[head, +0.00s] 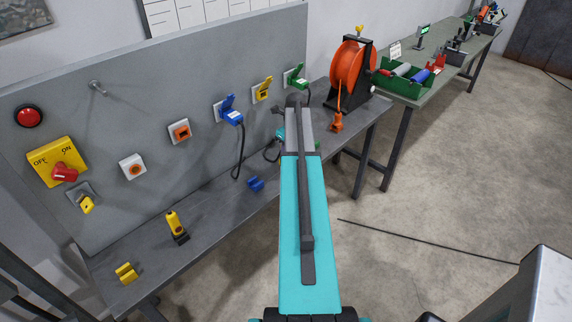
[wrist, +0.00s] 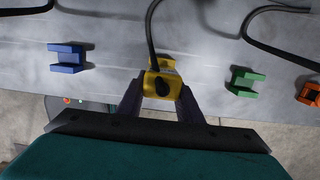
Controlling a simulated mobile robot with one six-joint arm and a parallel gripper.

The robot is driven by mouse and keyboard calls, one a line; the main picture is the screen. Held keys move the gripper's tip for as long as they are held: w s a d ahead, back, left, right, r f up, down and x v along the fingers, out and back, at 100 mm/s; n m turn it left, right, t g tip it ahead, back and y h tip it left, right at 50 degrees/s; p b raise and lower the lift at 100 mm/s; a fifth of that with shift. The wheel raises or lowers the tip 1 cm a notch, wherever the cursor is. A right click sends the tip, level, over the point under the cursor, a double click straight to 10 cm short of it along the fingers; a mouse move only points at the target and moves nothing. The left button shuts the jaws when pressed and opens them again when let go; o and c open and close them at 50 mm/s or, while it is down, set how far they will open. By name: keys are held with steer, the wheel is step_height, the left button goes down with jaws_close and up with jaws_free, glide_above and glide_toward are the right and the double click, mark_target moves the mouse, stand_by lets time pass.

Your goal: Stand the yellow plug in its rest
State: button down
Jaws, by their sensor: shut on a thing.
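In the wrist view the yellow plug (wrist: 158,87) is between the fingers of my gripper (wrist: 160,94), which is shut on it. A dark cable rises from the plug's far side. A yellow patch (wrist: 165,63) shows just beyond the plug, low over the grey bench; I cannot tell whether it is the rest or part of the plug. In the head view my arm hides the gripper and the plug. A yellow bracket (head: 126,272) stands at the near left end of the bench.
A blue rest (wrist: 67,58) is left of the plug and a green rest (wrist: 244,82) right of it, with an orange one (wrist: 310,94) further right. The grey panel (head: 210,130) with sockets stands behind the bench. Loose cables cross the bench.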

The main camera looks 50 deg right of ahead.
steer(key=shift+f, duration=0.15)
steer(key=c, duration=1.2)
jaws_free()
steer(key=shift+r+p, duration=2.5)
steer(key=shift+r, duration=2)
steer(key=shift+s, duration=0.1)
